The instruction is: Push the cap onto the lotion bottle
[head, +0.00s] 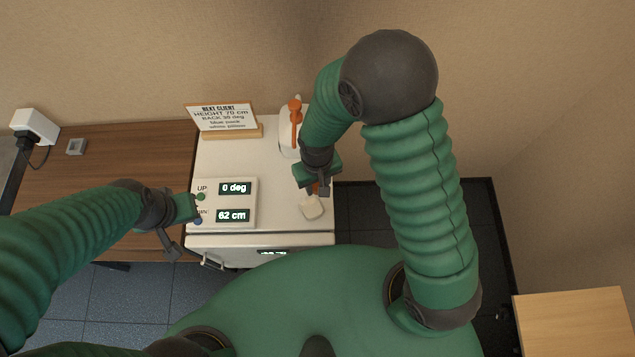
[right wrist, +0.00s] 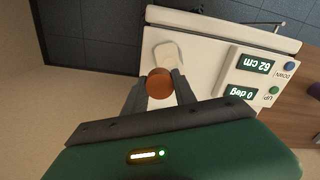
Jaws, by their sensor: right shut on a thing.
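My right gripper (head: 314,190) is over the front right of the white cabinet top, pointing down. It is shut on an orange-brown round cap (right wrist: 160,83), which sits between its two fingers in the right wrist view. A small white rounded bottle (head: 312,207) is just below and in front of the gripper; it also shows right beside the cap in the right wrist view (right wrist: 169,54). I cannot tell whether the cap touches the bottle. My left gripper (head: 184,229) hangs by the cabinet's left edge, beside the control panel; its finger opening is not clear.
The control panel (head: 224,203) with UP and DOWN buttons reads 0 deg and 62 cm. A sign (head: 222,118) stands at the back of the white cabinet (head: 268,163). A white container with an orange top (head: 295,112) stands behind my right gripper. A wooden table (head: 100,165) adjoins on the left.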

